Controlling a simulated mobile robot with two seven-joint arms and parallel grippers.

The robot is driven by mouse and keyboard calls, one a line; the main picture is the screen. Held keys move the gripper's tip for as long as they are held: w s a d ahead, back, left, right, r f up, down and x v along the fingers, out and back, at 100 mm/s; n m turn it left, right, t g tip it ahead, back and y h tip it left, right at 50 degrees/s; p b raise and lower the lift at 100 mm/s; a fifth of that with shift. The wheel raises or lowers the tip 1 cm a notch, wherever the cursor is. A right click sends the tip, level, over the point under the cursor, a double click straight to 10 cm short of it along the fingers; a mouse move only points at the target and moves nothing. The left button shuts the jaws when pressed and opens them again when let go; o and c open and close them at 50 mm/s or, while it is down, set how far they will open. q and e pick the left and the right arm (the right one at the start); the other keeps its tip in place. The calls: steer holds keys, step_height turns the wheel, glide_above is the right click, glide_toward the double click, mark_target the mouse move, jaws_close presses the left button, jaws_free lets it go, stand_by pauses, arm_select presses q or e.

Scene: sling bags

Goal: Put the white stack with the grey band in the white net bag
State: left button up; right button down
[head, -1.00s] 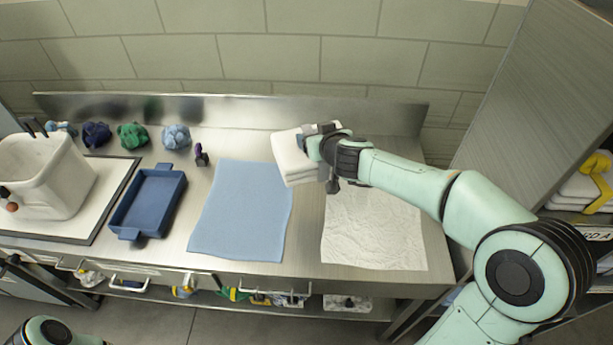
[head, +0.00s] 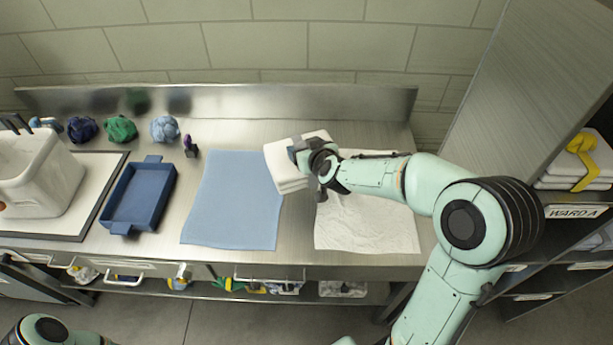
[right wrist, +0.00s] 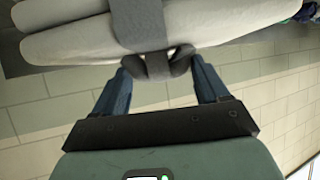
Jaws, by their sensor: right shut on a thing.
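The white stack (head: 285,168) is folded and layered, with a grey band (head: 297,142) around it. It is in my right gripper (head: 306,157), above the counter near the gap between the blue mat and the crumpled white sheet. In the right wrist view, the fingers (right wrist: 160,68) are closed on the grey band's looped part, under the white stack (right wrist: 80,38). The gripper hides part of the stack in the head view. I cannot make out a white net bag in either view. My left gripper is out of view.
A blue mat (head: 233,205) and crumpled white sheet (head: 368,222) lie on the steel counter (head: 320,257). A blue tray (head: 138,198), white tub (head: 40,180) and several coloured bundles (head: 120,129) stand left. A shelf unit (head: 575,212) at right holds a yellow-banded white stack (head: 578,165).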

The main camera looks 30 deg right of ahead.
step_height(320, 180, down, 6)
steer(key=b, duration=0.2)
steer(key=shift+s+f+b, duration=0.1)
steer(key=shift+s+b, duration=0.05)
steer(key=shift+b, duration=0.25)
steer(key=shift+s+f, duration=0.15)
steer(key=shift+s, duration=0.05)
steer(key=shift+w+f, duration=0.35)
steer(key=shift+f, duration=0.05)
step_height(320, 180, down, 4)
steer(key=shift+r+b, duration=0.25)
steer(key=shift+b, duration=0.35)
steer(key=shift+f, duration=0.1)
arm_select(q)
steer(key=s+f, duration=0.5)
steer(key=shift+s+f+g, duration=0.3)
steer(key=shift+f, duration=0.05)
arm_select(e)
steer(key=shift+f, duration=0.1)
